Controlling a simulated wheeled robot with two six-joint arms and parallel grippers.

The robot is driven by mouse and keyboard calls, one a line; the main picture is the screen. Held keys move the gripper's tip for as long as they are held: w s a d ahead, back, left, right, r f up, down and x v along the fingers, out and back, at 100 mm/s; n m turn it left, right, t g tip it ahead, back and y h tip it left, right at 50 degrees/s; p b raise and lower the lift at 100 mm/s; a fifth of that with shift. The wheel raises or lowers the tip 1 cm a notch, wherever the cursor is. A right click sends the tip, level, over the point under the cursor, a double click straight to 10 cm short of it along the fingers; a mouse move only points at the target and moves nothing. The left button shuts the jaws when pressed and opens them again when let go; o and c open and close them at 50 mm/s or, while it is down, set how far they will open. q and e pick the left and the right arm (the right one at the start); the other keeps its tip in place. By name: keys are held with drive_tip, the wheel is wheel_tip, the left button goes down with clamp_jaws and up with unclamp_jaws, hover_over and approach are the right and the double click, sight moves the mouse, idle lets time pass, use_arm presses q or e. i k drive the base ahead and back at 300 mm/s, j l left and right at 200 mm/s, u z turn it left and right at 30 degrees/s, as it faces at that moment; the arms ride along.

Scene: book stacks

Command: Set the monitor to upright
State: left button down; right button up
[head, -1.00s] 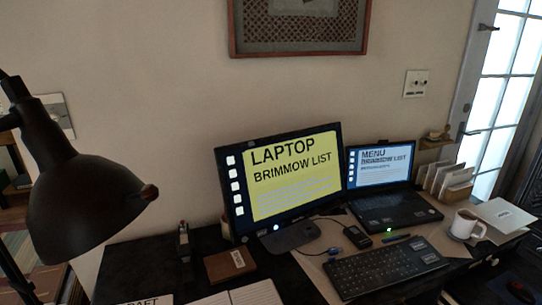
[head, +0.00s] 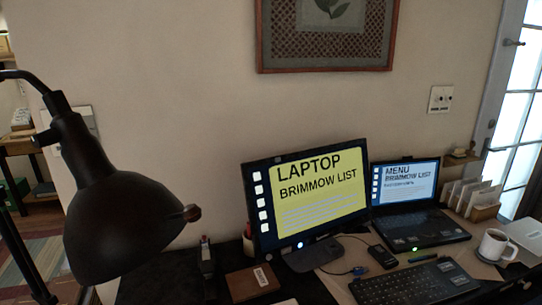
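The monitor (head: 308,195) stands on the desk in the middle of the head view. Its screen is yellow with the words "LAPTOP BRIMMOW LIST" and a column of white icons on the left. It rests on a dark base (head: 315,255) and its frame looks slightly rotated in the picture, the right side higher. I cannot tell how far it leans back. Neither of my grippers is in view.
A black desk lamp (head: 125,215) fills the left foreground. An open laptop (head: 410,205) stands right of the monitor. A keyboard (head: 415,285), a mug (head: 495,246) and a brown box (head: 252,282) lie around it. Letters (head: 470,200) stand at the right.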

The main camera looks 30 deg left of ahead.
sight(311, 196)
drive_tip(key=j+u, duration=0.4)
drive_tip(key=i+l+z, duration=0.35)
drive_tip(key=l, duration=0.25)
drive_tip(key=i+l+z, duration=0.3)
drive_tip(key=l, duration=0.25)
drive_tip(key=i, duration=0.05)
